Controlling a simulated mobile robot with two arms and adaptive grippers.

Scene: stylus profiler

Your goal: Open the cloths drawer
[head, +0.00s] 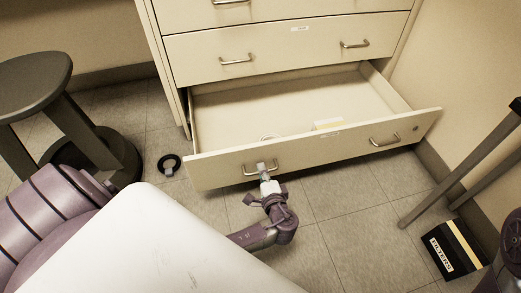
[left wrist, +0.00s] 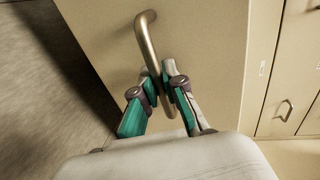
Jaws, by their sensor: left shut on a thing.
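The cream drawer (head: 315,155) at the bottom of the cabinet is pulled well out. Its inside is largely bare, with a small ring-like item (head: 268,137) and a pale yellow flat item (head: 328,124) near the front panel. My left gripper (head: 264,172) is at the left handle of this drawer's front. In the left wrist view my left gripper (left wrist: 164,88) is shut on the metal bar handle (left wrist: 148,42), with a finger on either side of the bar. My right gripper is not in view.
Shut drawers (head: 270,50) are above. A dark stool (head: 40,85) stands left, with a black ring (head: 169,164) on the floor near it. A black box labelled FILTERS (head: 452,250) lies at the right by dark table legs (head: 465,165). Tiled floor before the drawer is mostly clear.

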